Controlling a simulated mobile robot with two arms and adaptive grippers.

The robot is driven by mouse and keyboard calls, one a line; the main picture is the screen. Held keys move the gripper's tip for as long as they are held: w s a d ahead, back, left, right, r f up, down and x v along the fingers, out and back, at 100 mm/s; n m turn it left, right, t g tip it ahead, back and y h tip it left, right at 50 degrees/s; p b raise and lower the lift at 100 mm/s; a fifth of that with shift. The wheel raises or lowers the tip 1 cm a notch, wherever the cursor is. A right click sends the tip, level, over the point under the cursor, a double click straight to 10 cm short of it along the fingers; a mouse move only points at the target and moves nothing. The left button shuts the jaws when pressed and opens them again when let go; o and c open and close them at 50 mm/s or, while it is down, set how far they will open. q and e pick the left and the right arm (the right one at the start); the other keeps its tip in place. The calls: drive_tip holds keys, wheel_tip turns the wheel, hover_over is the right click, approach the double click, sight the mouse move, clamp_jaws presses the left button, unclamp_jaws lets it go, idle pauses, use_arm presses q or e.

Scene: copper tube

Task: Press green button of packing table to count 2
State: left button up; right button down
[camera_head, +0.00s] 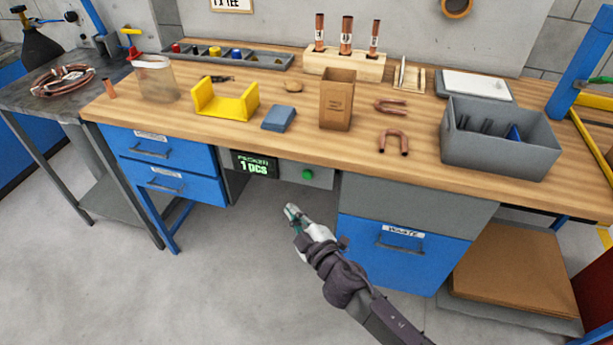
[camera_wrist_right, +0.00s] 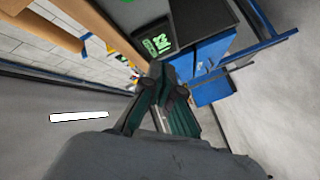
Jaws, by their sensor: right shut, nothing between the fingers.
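The green button (camera_head: 308,174) sits on a grey panel under the front edge of the packing table (camera_head: 265,137). Left of it on the same panel is a black display (camera_head: 255,164) reading "1 pcs" in green. My right gripper (camera_head: 291,210) is shut and empty, below and slightly left of the button, apart from it. In the right wrist view the shut fingers (camera_wrist_right: 158,82) point toward the display (camera_wrist_right: 157,42), which shows rotated. The button is not clearly seen in the right wrist view. My left gripper is not in view.
Blue drawers (camera_head: 168,165) stand left of the panel, and a blue waste drawer (camera_head: 400,250) stands right of it. The tabletop holds a cardboard box (camera_head: 337,105), a grey bin (camera_head: 500,150), a yellow holder (camera_head: 224,106) and copper bends. Open floor lies below the panel.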

sight(307, 175)
drive_tip(key=w+d+b, duration=0.1)
drive_tip(key=w+d, duration=0.1)
drive_tip(key=w, duration=0.6)
drive_tip(key=shift+w+d, duration=0.15)
drive_tip(key=shift+d, duration=0.2)
drive_tip(key=shift+w, duration=0.1)
idle(1.1)
drive_tip(key=shift+w+d, duration=0.1)
drive_tip(key=shift+w, duration=0.15)
drive_tip(key=shift+w+d, duration=0.2)
drive_tip(key=shift+w, duration=0.3)
idle(0.9)
drive_tip(key=shift+s+a, duration=0.3)
drive_tip(key=shift+s, duration=0.6)
